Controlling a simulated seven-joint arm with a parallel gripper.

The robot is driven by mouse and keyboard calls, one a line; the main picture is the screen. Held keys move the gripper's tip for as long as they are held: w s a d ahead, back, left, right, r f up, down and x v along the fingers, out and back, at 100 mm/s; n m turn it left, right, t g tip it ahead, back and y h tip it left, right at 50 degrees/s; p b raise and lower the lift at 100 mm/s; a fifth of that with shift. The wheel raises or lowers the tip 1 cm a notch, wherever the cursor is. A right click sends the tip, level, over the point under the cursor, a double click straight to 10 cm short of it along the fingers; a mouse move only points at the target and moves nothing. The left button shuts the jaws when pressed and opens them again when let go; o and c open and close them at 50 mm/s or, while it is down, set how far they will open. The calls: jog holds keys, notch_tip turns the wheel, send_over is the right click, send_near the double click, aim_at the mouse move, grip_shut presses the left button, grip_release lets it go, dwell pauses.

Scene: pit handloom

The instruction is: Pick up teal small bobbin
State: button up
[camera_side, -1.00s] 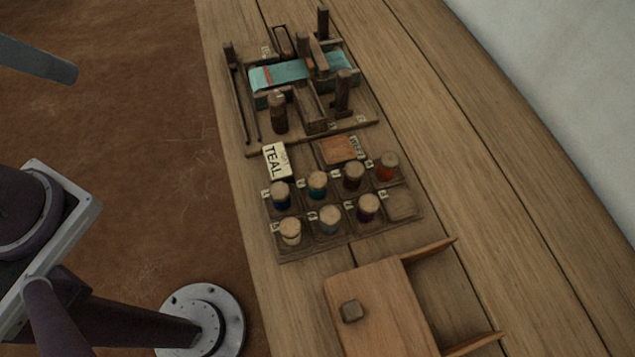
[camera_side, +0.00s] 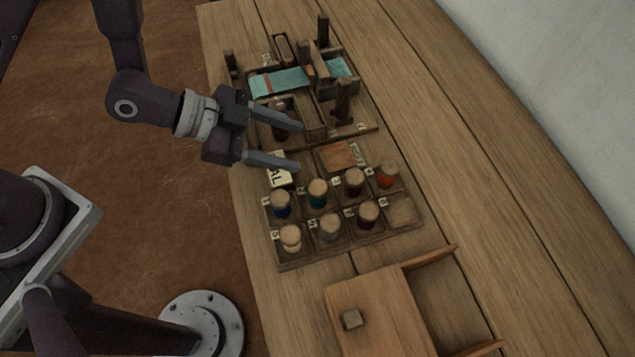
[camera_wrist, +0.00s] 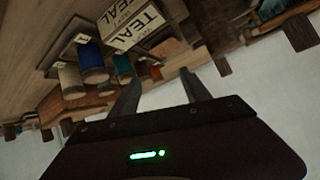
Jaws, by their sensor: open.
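The teal small bobbin (camera_side: 317,195) stands upright in the back row of a wooden compartment tray (camera_side: 345,250), between a blue bobbin (camera_side: 281,206) and a dark brown one (camera_side: 353,183). My gripper (camera_side: 302,147) is open and empty, above and behind the tray, with its fingers pointing right and apart from the bobbin. In the wrist view the fingers (camera_wrist: 160,90) are spread below the tray area, and the teal bobbin (camera_wrist: 122,65) shows just beyond them.
The front row holds a cream bobbin (camera_side: 291,239), a grey one (camera_side: 331,229) and a dark purple one (camera_side: 368,214). An orange-red bobbin (camera_side: 387,177) stands at back right. The small loom (camera_side: 343,97) is behind. A wooden box (camera_side: 375,315) is in front.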

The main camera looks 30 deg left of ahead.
aim_at(313, 187)
jog(key=s, duration=0.1)
jog(key=s+f+h, duration=0.1)
jog(key=s, duration=0.1)
jog(key=s+d+f+g+h, duration=0.1)
jog(key=shift+s, duration=0.25)
jog(key=shift+s+d+h, duration=0.15)
jog(key=shift+s+h, duration=0.25)
jog(key=shift+h, duration=0.2)
jog(key=x, duration=0.7)
jog(key=shift+w+d, duration=0.1)
grip_shut()
